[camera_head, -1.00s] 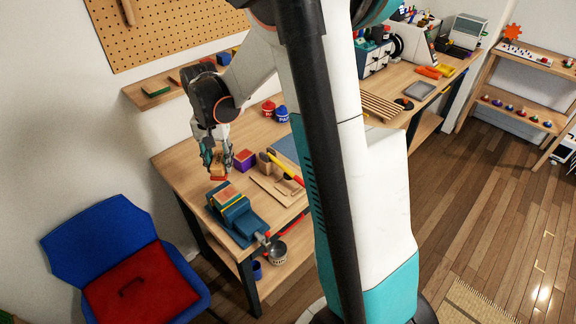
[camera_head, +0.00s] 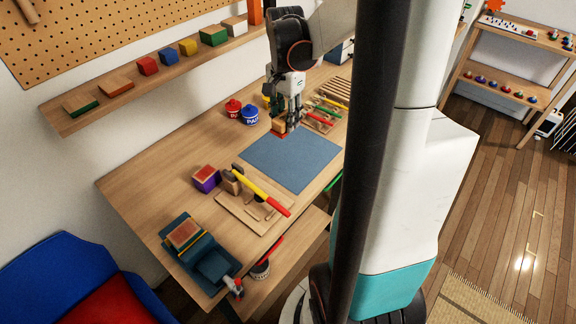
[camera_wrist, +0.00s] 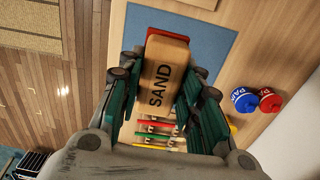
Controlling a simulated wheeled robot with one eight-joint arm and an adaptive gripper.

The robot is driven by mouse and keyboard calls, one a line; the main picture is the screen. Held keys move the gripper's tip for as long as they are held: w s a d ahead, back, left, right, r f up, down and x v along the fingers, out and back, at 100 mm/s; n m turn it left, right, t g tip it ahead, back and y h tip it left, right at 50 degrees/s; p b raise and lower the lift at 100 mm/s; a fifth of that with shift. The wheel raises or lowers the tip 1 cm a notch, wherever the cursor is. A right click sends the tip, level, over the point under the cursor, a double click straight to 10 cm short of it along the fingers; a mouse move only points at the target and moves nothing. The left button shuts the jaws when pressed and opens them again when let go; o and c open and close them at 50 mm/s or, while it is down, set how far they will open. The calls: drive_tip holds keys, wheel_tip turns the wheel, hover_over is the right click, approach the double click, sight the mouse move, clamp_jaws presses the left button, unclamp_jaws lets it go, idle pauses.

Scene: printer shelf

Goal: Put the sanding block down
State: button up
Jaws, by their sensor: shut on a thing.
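The sanding block (camera_wrist: 165,75) is tan with the word SAND on it and a red face at its far end. My gripper (camera_wrist: 160,85) is shut on it, with a finger along each side. In the head view my gripper (camera_head: 286,122) holds the block (camera_head: 279,128) over the far edge of the blue-grey mat (camera_head: 290,162). The mat (camera_wrist: 197,35) also shows beyond the block in the wrist view. I cannot tell whether the block touches the surface.
Red and blue paint pots (camera_head: 249,115) stand left of my gripper. Several coloured tools (camera_head: 325,110) lie just right of it. A purple box (camera_head: 206,179), a wooden tool holder (camera_head: 240,212) and a vise (camera_head: 205,255) stand nearer. The mat is bare.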

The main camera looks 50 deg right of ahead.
wheel_tip(320, 180, down, 20)
drive_tip(key=b, duration=0.6)
drive_tip(key=shift+r, duration=0.2)
drive_tip(key=shift+f+b, duration=0.2)
drive_tip(key=shift+b, duration=0.15)
drive_tip(key=o, duration=1)
drive_tip(key=shift+r, duration=0.1)
wheel_tip(320, 180, up, 12)
drive_tip(key=p, duration=0.4)
drive_tip(key=shift+r, duration=0.15)
